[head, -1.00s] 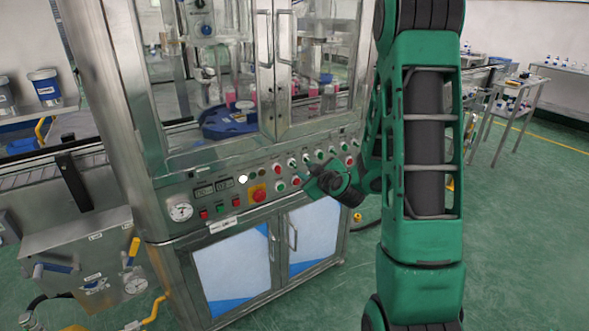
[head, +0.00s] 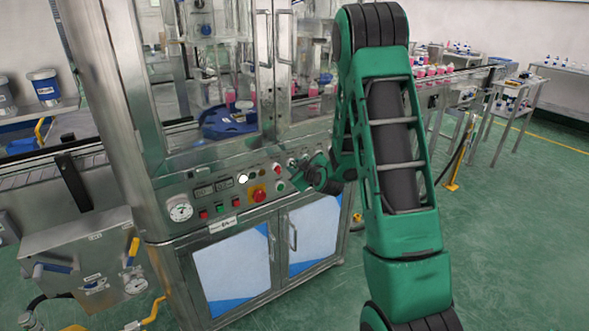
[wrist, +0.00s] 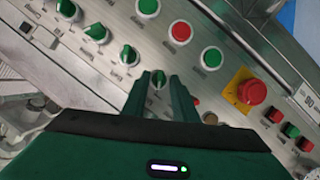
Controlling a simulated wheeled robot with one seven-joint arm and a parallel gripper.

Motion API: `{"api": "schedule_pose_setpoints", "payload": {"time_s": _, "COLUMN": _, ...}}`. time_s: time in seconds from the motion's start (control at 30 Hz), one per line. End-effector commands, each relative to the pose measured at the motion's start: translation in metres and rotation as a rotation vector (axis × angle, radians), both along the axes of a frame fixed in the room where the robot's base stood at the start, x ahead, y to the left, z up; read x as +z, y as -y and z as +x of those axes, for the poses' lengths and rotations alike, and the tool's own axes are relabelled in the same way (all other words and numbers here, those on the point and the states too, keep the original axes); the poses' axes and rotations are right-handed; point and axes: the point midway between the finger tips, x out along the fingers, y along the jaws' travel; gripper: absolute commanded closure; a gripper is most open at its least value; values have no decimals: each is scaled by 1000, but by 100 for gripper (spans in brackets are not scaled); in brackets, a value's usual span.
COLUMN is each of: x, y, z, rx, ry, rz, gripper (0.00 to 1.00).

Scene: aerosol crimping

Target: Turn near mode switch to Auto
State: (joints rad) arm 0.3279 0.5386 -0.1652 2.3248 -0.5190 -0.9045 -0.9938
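The control panel (head: 215,203) runs across the front of the steel machine. In the wrist view, a row of green selector switches crosses the panel (wrist: 129,54). One green selector switch (wrist: 158,79) shows between the fingertips of my gripper (wrist: 162,82). The two fingers are apart, on either side of that knob; I cannot tell whether they touch it. I cannot read the switch labels or its Auto mark. In the head view, my gripper (head: 303,172) is at the panel's right part and hides the controls behind it.
A red emergency stop on a yellow plate (wrist: 251,92) is to the right of the fingers. Red and green push buttons (wrist: 180,32) sit close by. Steel door handles (head: 291,233) stand out below the panel. The green floor at right is open.

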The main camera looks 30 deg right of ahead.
Motion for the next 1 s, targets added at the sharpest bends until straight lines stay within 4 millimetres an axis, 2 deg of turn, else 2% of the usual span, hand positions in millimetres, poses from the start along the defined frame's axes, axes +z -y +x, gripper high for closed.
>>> {"api": "schedule_pose_setpoints", "payload": {"time_s": 0.1, "x": 0, "y": 0, "z": 0, "rx": 0, "ry": 0, "rz": 0, "gripper": 74}}
{"api": "schedule_pose_setpoints", "payload": {"time_s": 0.2, "x": 0, "y": 0, "z": 0, "rx": 0, "ry": 0, "rz": 0, "gripper": 98}}
{"api": "schedule_pose_setpoints", "payload": {"time_s": 0.23, "x": 0, "y": 0, "z": 0, "rx": 0, "ry": 0, "rz": 0, "gripper": 100}}
{"api": "schedule_pose_setpoints", "payload": {"time_s": 0.67, "x": 0, "y": 1, "z": -1, "rx": 0, "ry": -2, "rz": 48, "gripper": 100}}
{"api": "schedule_pose_setpoints", "payload": {"time_s": 1.0, "x": 1, "y": 4, "z": -1, "rx": -2, "ry": -10, "rz": 282, "gripper": 100}}
